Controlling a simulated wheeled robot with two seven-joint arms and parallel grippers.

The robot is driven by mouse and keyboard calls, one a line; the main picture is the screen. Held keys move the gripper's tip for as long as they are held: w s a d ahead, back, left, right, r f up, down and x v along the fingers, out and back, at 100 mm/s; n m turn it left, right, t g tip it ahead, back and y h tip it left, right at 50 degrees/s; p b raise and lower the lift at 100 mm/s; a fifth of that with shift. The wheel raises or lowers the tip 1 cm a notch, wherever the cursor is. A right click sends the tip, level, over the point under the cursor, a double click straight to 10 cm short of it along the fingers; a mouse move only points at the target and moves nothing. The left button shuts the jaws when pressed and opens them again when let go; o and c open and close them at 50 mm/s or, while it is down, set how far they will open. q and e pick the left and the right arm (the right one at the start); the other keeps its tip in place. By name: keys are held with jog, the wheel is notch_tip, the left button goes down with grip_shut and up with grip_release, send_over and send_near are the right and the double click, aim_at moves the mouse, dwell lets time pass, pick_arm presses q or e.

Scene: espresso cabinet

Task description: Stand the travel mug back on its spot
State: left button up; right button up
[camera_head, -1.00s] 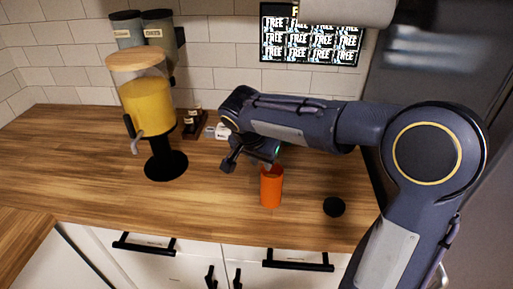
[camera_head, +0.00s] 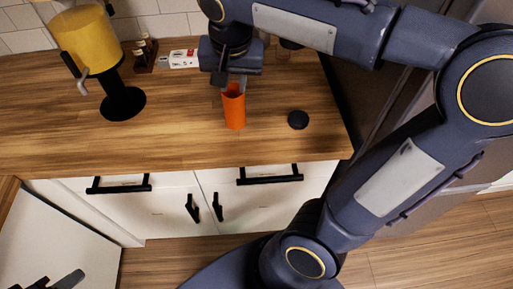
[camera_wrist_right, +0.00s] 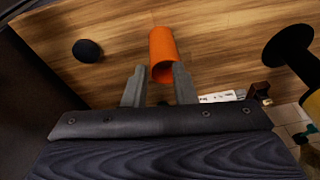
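The orange travel mug (camera_head: 234,112) stands upright on the wooden counter in the head view, its open top facing up. It also shows in the wrist view (camera_wrist_right: 162,47), with its rim between the fingertips. My right gripper (camera_head: 232,83) is open just above the mug, pointing down; its two fingers (camera_wrist_right: 160,70) are spread on either side of the rim. I see no clear grip on it. A dark part at the lower left edge looks like my left gripper (camera_head: 58,281); its fingers are cut off.
A flat black disc (camera_head: 298,120) lies right of the mug. A juice dispenser (camera_head: 88,42) on a black base stands at the left. A small white carton (camera_head: 184,59) and a dark bottle rack (camera_head: 145,57) sit behind. The counter left of the mug is clear.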

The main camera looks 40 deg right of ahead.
jog(key=s+a+f+n+t+y, duration=0.1)
jog(key=s+f+n+y, duration=0.1)
jog(key=s+f, duration=0.3)
jog(key=s+a+f+n+t+y, duration=0.2)
jog(key=s+f+n, duration=0.2)
jog(key=s, duration=0.6)
jog(key=shift+a+f+y, duration=0.3)
jog(key=shift+f+y, duration=0.1)
jog(key=shift+f, duration=0.05)
